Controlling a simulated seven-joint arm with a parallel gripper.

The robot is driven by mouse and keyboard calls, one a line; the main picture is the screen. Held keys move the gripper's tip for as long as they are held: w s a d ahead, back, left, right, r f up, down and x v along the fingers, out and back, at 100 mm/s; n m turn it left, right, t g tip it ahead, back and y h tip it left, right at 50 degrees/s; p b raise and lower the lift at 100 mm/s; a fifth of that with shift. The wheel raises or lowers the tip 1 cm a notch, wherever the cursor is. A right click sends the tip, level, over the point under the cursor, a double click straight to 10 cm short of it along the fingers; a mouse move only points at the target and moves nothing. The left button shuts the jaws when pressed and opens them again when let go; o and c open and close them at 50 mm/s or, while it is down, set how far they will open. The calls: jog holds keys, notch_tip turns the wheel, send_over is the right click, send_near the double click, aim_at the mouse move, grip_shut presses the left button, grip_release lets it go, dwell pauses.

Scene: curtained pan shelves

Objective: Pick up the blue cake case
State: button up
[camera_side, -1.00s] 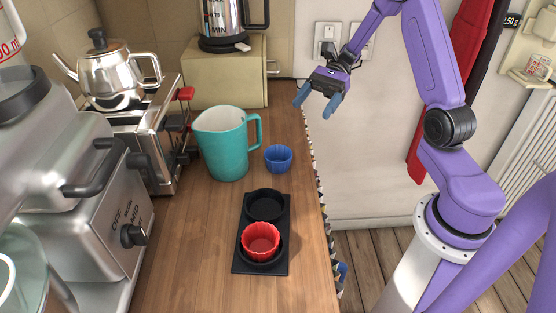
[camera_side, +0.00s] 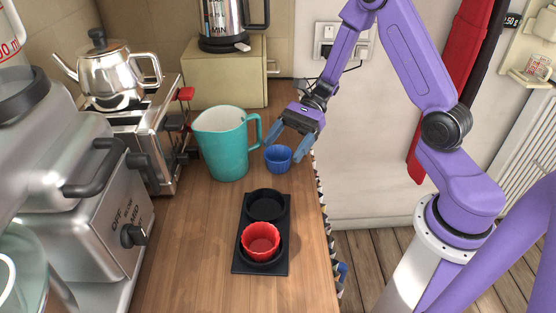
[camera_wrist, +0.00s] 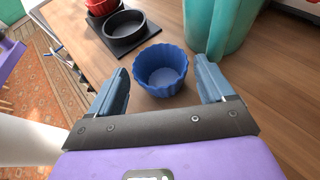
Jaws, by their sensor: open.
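The blue cake case (camera_side: 278,158) stands upright on the wooden counter, just right of the teal jug, in the side view. In the wrist view the blue cake case (camera_wrist: 161,70) lies ahead of and between my fingers, and its inside looks empty. My gripper (camera_side: 286,146) is open, with its two blue-grey fingers close to the case. In the wrist view my gripper (camera_wrist: 163,88) has a finger on either side of the near part of the case. I cannot tell whether a finger touches it.
The teal jug (camera_side: 222,143) stands close left of the case. A black two-well pan (camera_side: 242,255) lies nearer the camera, with a red cake case (camera_side: 261,240) in its near well. The counter's right edge (camera_side: 325,215) is close. A toaster (camera_side: 150,140) stands at left.

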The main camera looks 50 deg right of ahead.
jog(key=shift+a+f, duration=0.25)
jog(key=shift+a, duration=0.3)
jog(key=c, duration=0.8)
jog(key=shift+o, duration=0.2)
jog(key=shift+r, duration=0.1)
jog(key=shift+r, duration=0.75)
jog(key=s+r, duration=0.5)
jog(key=r, duration=0.2)
jog(key=shift+d+r, duration=0.3)
jog(key=shift+d, duration=0.15)
jog(key=s+r, duration=0.1)
jog(key=s, duration=0.3)
jog(key=s+d+r, duration=0.1)
jog(key=s, duration=0.1)
jog(key=shift+s+d+r, duration=0.1)
jog(key=shift+s+r, duration=0.15)
jog(key=shift+r, duration=0.1)
jog(key=shift+s+d+r, duration=0.1)
jog(key=shift+s+r, duration=0.15)
jog(key=shift+s, duration=0.3)
jog(key=shift+s+d+r, duration=0.1)
jog(key=shift+s+r, duration=0.15)
jog(key=shift+s, duration=0.3)
